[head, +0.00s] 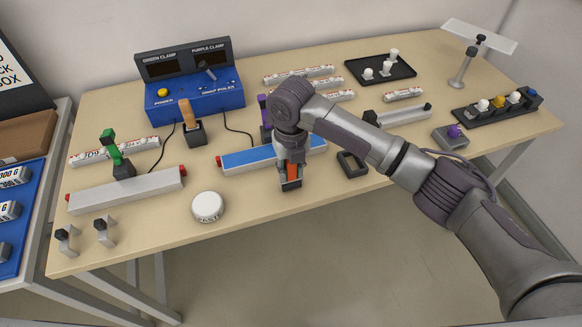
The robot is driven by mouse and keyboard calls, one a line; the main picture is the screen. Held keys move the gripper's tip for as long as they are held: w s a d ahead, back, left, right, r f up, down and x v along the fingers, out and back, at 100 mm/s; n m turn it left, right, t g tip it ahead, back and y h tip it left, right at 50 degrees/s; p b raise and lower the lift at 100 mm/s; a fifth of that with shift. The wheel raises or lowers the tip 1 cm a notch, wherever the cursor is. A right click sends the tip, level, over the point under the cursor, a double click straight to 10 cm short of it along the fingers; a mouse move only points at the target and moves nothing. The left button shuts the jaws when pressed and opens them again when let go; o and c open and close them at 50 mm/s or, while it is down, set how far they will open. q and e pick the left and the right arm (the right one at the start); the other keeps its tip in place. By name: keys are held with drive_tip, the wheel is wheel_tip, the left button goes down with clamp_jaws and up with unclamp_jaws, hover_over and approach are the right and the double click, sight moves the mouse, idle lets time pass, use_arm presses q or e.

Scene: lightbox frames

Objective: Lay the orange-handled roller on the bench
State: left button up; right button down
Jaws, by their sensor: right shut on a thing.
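My right gripper (291,180) points down at the front middle of the bench (330,205). It is shut on the orange-handled roller (292,172), whose bright orange part shows between the fingers. The gripper hides most of the roller, and I cannot tell whether the roller touches the bench. The gripper is just in front of a long bar with a blue top (250,157) and partly covers it. My left gripper is not in view.
A dark square frame (352,164) lies close right of the gripper. A white round button (208,207) and a grey bar (125,190) are to the left. A tan-handled tool (187,112) stands behind, near the blue control box (195,95). Bare bench lies along the front edge.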

drive_tip(key=c, duration=0.9)
unclamp_jaws()
drive_tip(key=shift+f, duration=0.1)
wheel_tip(320, 180, up, 12)
drive_tip(key=shift+r+b, duration=0.2)
drive_tip(key=shift+b, duration=0.85)
drive_tip(key=shift+f, duration=0.1)
